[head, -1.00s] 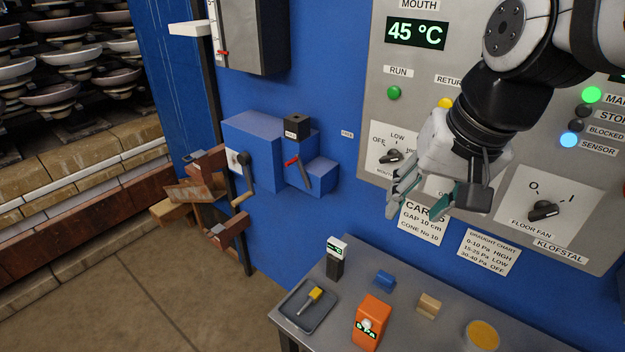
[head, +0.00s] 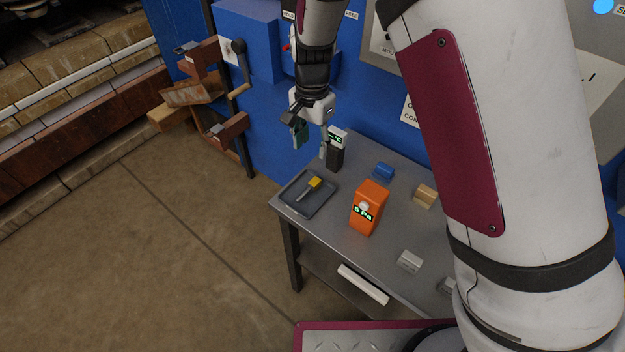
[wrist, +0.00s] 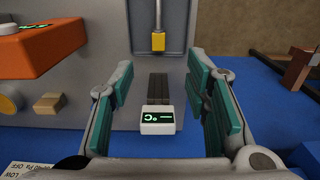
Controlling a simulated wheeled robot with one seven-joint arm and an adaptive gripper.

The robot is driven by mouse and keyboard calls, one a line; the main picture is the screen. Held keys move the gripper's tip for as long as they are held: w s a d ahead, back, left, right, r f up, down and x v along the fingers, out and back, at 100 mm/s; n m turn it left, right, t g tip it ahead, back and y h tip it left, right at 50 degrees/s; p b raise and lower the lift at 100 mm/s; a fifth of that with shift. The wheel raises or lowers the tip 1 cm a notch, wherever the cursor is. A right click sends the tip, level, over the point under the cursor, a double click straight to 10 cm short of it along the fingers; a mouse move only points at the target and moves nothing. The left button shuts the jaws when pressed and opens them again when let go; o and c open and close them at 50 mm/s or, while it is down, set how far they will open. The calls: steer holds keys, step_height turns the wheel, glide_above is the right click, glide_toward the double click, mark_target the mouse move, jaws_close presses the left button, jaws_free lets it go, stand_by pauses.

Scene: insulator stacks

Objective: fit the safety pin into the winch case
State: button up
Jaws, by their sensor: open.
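The safety pin, a metal shank with a yellow head (head: 315,182), lies in a shallow grey tray (head: 322,206) at the table's left end. The yellow head (wrist: 158,42) also shows in the wrist view, beyond my fingertips. The winch case appears to be the blue wall box (head: 247,40) with a crank (head: 238,68); its upper part is cut off in the head view. My gripper (head: 312,141) is open and empty, above the table's back left edge, apart from the pin. In the wrist view, my gripper (wrist: 158,82) has its green-padded fingers spread.
A dark meter with a white display head (head: 337,150) stands by my fingers; its head (wrist: 157,119) appears between them in the wrist view.

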glide_above(312, 184)
steer(key=f, duration=0.9)
steer(key=shift+w, duration=0.25)
steer(key=f, duration=0.1)
steer(key=f+p, duration=0.1)
steer(key=f, duration=0.1)
steer(key=shift+s+f, duration=0.25)
steer(key=shift+f, duration=0.15)
steer(key=shift+w+f, duration=0.1)
steer(key=shift+f, duration=0.55)
steer(key=shift+c, duration=0.5)
jaws_close()
